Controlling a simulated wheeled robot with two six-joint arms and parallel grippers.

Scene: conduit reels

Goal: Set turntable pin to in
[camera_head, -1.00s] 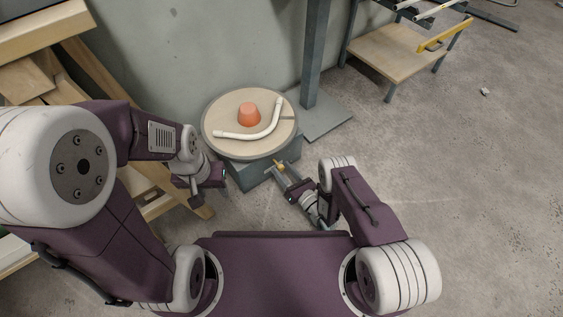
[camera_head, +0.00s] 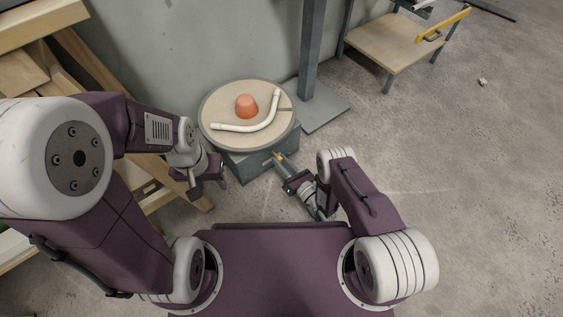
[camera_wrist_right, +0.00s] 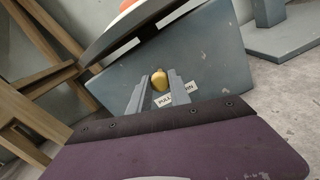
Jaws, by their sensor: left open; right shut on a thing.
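The turntable (camera_head: 225,117) has a round tan top on a grey box base (camera_head: 240,166). Its pin has a brass knob (camera_wrist_right: 159,79) at the front face of the base, beside a partly covered white label (camera_wrist_right: 178,101). My right gripper (camera_wrist_right: 159,90) is shut on the knob, with one grey finger on each side; in the head view this gripper (camera_head: 279,160) is at the base's front right. How deep the pin sits cannot be told. My left gripper (camera_head: 209,184) is open and empty, left of the base.
An orange cone-like block (camera_head: 246,106) and a bent white conduit (camera_head: 240,127) lie on the turntable. A grey post (camera_head: 312,50) stands behind it on a floor plate (camera_head: 326,112). Wooden timbers (camera_head: 90,70) are at left; a low cart (camera_head: 395,50) is at back right.

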